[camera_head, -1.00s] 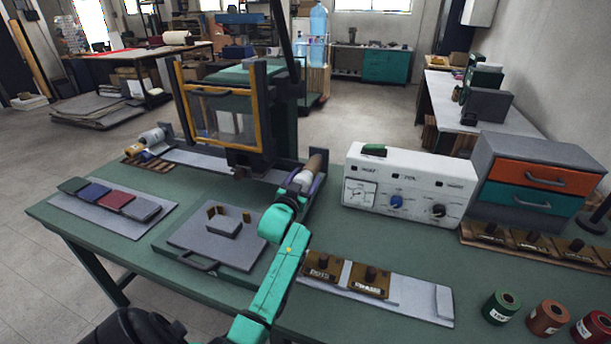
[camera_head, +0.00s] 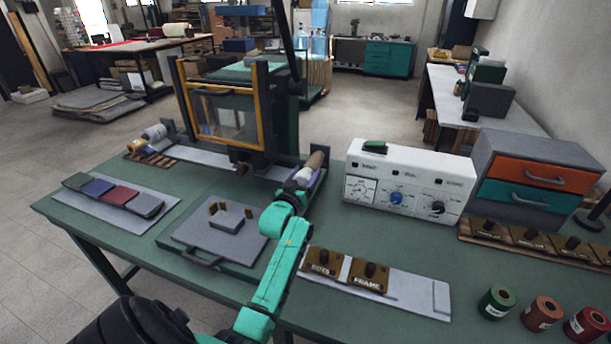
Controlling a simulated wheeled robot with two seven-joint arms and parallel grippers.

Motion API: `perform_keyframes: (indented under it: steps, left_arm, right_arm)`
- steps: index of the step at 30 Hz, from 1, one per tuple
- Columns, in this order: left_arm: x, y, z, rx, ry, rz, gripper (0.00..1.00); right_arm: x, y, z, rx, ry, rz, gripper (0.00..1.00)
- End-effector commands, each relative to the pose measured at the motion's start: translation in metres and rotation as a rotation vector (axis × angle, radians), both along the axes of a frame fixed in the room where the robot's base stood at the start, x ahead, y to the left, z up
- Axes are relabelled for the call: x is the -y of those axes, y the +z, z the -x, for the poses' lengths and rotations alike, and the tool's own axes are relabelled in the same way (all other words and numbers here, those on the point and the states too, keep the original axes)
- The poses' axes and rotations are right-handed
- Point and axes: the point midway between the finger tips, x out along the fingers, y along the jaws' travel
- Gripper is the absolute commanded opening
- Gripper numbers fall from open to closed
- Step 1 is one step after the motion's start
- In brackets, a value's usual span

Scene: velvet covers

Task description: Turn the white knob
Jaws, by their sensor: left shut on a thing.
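My left arm's teal links rise from the lower middle to the right end of the yellow-framed press (camera_head: 262,108). My left gripper (camera_head: 311,176) is small and mostly hidden there, beside a brown cylinder (camera_head: 317,159). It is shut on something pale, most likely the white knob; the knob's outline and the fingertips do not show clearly. The white control box (camera_head: 410,170) to the right carries a blue knob (camera_head: 396,198) and a dark knob (camera_head: 437,207), with my arm apart from both. My right gripper is not in view.
A grey board (camera_head: 215,245) with a handle lies left of my arm. Dark-handled stamps (camera_head: 369,275) sit on a pale strip to its right. Coloured swatches (camera_head: 120,197) lie at left, a drawer cabinet (camera_head: 535,180) and spools (camera_head: 542,312) at right. Green table shows between them.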

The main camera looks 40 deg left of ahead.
Motion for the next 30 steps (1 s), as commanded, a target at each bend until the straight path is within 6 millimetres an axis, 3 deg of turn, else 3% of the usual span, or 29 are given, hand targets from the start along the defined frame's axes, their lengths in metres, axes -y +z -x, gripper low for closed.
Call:
perform_keyframes:
  steps: [4,5,6,7,18,23,30]
  left_arm:
    - [0.001,-0.003,0.000,-0.006,-0.001,0.002,0.18]
    - [0.001,-0.003,0.000,-0.006,-0.001,0.002,0.81]
    - [0.001,-0.003,0.000,-0.006,-0.001,0.002,0.96]
    - [0.001,-0.003,0.000,-0.006,-0.001,0.002,1.00]
    - [0.004,-0.003,0.010,-0.004,-0.001,-0.002,1.00]
    - [0.013,-0.005,0.038,-0.004,-0.001,-0.001,1.00]
    - [0.034,-0.006,0.095,-0.006,0.000,0.001,1.00]
  right_arm:
    - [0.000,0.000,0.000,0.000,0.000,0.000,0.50]
    - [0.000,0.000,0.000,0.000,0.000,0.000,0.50]
    - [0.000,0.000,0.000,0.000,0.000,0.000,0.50]
    - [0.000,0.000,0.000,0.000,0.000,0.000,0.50]
    - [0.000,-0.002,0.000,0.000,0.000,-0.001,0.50]
    - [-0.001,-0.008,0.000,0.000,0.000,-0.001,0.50]
    - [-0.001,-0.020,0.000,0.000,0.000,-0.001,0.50]
